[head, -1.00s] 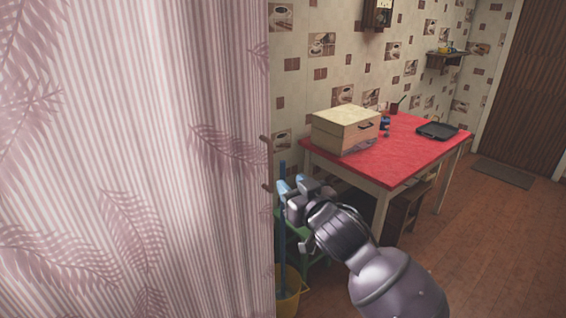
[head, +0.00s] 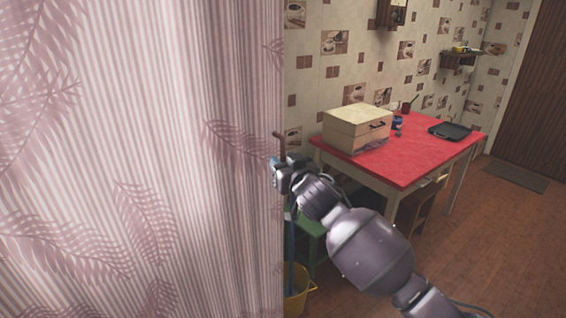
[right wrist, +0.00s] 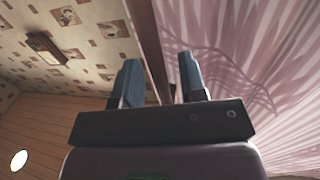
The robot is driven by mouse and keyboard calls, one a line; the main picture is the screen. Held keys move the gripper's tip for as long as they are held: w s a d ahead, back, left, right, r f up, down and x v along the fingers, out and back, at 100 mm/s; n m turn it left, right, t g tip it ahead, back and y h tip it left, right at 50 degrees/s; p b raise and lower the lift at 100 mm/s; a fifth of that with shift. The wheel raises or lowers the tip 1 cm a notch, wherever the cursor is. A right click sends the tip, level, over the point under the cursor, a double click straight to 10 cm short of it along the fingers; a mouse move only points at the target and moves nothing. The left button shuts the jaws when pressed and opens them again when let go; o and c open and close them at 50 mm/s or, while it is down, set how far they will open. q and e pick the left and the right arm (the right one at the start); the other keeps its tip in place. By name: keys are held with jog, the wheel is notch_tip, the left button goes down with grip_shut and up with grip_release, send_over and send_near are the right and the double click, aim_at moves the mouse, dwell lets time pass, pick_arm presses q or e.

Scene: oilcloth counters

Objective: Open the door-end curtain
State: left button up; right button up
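The pink curtain (head: 140,150) with striped cloth and leaf prints hangs across the left half of the head view. It also fills the right of the right wrist view (right wrist: 260,65). A brown bar (head: 278,145) shows at its right edge; it also runs between the fingers in the right wrist view (right wrist: 148,45). My right gripper (head: 276,166) is at the curtain's right edge, by the bar. In the right wrist view my right gripper (right wrist: 160,62) is open, one finger on each side of the bar. Contact with the bar cannot be told. My left gripper is not in view.
A red-topped table (head: 410,170) stands right of the curtain, with a cream box (head: 355,130) and a dark tray (head: 450,131) on it. A yellow bucket (head: 298,290) is below the gripper. Open floor lies at the right, before a brown door (head: 535,110).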

jog(key=shift+w+a, duration=0.1)
jog(key=shift+w, duration=0.15)
grip_shut()
dwell(0.4)
